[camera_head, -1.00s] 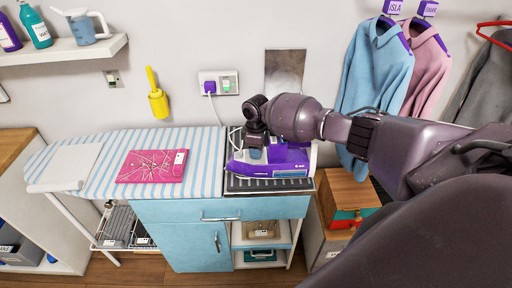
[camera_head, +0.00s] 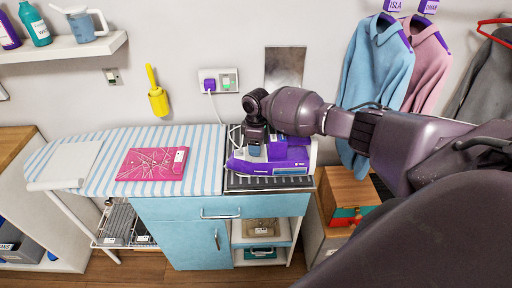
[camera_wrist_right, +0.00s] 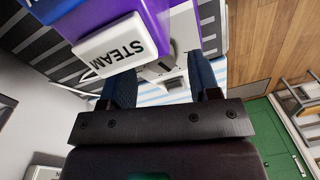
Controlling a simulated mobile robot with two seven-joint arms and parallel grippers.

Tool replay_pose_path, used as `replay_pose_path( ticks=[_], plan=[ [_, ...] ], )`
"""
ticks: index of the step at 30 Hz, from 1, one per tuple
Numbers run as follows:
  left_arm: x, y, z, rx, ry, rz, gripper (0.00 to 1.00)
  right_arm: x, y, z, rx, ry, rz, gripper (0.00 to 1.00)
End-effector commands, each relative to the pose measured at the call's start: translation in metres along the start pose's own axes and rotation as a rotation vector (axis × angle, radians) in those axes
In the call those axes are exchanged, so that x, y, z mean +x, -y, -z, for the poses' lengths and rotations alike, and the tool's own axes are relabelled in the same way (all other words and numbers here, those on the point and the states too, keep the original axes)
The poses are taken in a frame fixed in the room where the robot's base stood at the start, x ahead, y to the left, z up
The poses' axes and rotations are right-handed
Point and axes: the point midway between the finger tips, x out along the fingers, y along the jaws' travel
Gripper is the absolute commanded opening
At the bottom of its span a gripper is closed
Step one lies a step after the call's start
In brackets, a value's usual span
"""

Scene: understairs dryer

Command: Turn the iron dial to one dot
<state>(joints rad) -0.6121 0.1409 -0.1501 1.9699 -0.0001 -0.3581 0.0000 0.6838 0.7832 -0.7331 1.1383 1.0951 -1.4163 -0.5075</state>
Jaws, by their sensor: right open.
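The purple and white iron (camera_head: 270,168) lies on a dark ribbed rest at the right end of the ironing board. My right gripper (camera_head: 256,148) points down over the iron's upper part. In the right wrist view, its two dark blue fingers (camera_wrist_right: 163,84) are apart, below a white block marked STEAM on the iron's purple body (camera_wrist_right: 215,25). A small grey and white part (camera_wrist_right: 172,75) shows between the fingers. I cannot tell whether it is the dial or whether the fingers touch it. No dot marks are readable. My left gripper is not in view.
A wall socket (camera_head: 218,80) with a purple plug is behind the iron. Blue (camera_head: 378,70) and pink shirts hang at right. A wooden box (camera_head: 347,188) stands right of the blue cabinet.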

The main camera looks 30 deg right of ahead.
Motion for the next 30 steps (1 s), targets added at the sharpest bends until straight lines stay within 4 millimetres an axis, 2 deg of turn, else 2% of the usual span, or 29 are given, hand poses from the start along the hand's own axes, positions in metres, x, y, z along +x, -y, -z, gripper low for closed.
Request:
replay_pose_path(
  ticks=[9,15,21,30],
  plan=[
    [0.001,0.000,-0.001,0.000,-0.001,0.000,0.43,-0.058,0.000,0.000,-0.001,-0.002,-0.002,0.56],
    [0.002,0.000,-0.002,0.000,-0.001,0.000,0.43,-0.084,0.000,0.000,-0.001,0.000,-0.001,0.56],
    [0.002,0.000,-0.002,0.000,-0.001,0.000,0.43,-0.094,0.000,0.000,0.000,0.000,0.000,0.56],
    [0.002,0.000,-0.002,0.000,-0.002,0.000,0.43,-0.095,0.000,0.000,0.000,0.000,0.000,0.56]
  ],
)
